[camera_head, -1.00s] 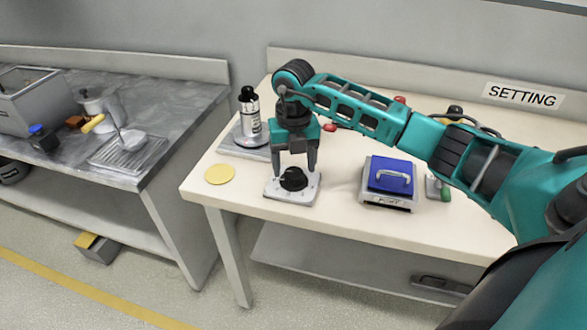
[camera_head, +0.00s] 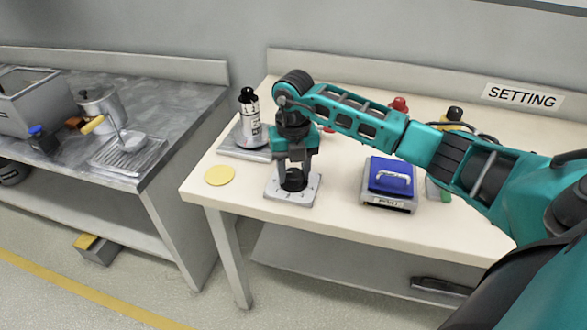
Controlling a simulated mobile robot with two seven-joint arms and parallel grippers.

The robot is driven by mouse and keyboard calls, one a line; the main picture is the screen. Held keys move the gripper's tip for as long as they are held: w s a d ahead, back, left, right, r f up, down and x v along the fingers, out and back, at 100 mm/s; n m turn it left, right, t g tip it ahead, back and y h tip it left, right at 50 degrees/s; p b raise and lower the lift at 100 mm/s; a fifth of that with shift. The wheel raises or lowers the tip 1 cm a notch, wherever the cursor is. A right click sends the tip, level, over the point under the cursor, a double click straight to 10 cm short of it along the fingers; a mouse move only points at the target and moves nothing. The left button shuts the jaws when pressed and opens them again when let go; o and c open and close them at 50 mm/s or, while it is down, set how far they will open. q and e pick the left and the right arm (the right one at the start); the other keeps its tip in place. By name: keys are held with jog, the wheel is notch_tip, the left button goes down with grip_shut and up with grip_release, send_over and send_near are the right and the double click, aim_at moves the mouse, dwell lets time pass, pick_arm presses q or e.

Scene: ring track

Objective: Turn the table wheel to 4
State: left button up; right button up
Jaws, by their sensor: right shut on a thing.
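The table wheel is a black knob (camera_head: 293,184) on a light grey dial plate (camera_head: 296,197) with small marks, near the front edge of the cream table. My right gripper (camera_head: 293,178) points straight down from above and is shut on the knob, its fingers on either side. The fingers cover part of the knob, and the dial marks are too small to read. My left gripper is not in view.
Right of the dial stands a blue-topped box (camera_head: 390,178) with a handle. A black-and-white bottle (camera_head: 250,118) stands on a grey plate behind left. A yellow disc (camera_head: 219,175) lies on the table (camera_head: 245,200). A grey counter (camera_head: 190,100) is at left.

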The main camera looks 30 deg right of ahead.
jog(key=shift+c, duration=0.7)
